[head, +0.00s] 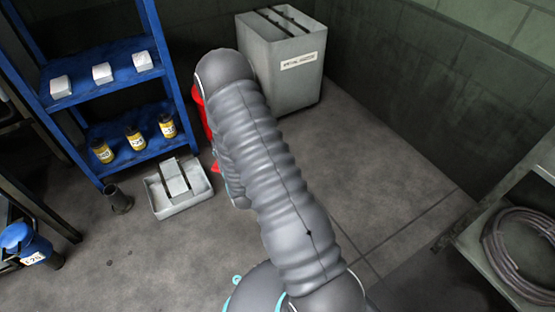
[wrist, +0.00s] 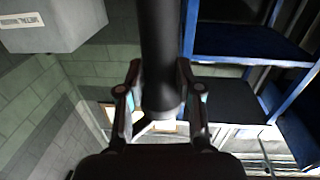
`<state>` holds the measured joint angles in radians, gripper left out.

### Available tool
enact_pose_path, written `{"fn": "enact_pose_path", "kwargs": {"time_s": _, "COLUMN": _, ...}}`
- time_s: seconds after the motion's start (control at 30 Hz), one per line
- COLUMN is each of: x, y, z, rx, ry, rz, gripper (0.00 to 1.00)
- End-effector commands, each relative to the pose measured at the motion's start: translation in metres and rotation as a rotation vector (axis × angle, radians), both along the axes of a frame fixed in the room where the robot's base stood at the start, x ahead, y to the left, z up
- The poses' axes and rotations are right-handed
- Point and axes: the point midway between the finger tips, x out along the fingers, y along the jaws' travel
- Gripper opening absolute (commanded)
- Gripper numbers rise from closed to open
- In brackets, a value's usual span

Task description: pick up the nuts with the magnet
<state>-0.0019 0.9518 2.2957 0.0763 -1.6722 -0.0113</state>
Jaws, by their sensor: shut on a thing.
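My gripper (wrist: 158,68) is shut around a dark grey cylinder (wrist: 160,30) in the wrist view, with one finger on each side. The cylinder runs out of the top of that view; it looks like the magnet, but its far end is not visible. In the head view my arm hides the gripper and the held cylinder. A few small dark specks, one of them a speck (head: 109,263) on the floor at lower left, could be nuts; they are too small to tell.
A blue shelf (head: 105,75) holds white boxes and yellow jars (head: 135,137). A grey bin (head: 290,80), an open grey tray (head: 180,208) and a short dark tube (head: 117,199) stand on the floor. A blue canister (head: 28,243) is at left, a coiled hose (head: 515,245) at right.

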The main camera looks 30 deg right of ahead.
Motion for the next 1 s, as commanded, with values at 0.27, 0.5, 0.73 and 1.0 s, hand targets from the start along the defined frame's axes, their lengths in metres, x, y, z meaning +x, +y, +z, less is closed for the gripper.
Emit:
{"fn": "enact_pose_path", "kwargs": {"time_s": 0.27, "x": 0.015, "y": -0.053, "z": -0.008, "rx": 0.001, "ry": -0.003, "rz": -0.274, "gripper": 0.00}}
{"fn": "enact_pose_path", "kwargs": {"time_s": 0.5, "x": 0.010, "y": -0.105, "z": -0.022, "rx": 0.003, "ry": -0.002, "rz": -0.620, "gripper": 0.00}}
{"fn": "enact_pose_path", "kwargs": {"time_s": 0.73, "x": -0.018, "y": -0.140, "z": -0.041, "rx": 0.003, "ry": -0.003, "rz": -0.961, "gripper": 0.00}}
{"fn": "enact_pose_path", "kwargs": {"time_s": 1.0, "x": -0.063, "y": -0.152, "z": -0.068, "rx": 0.002, "ry": -0.001, "rz": -1.307, "gripper": 0.00}}
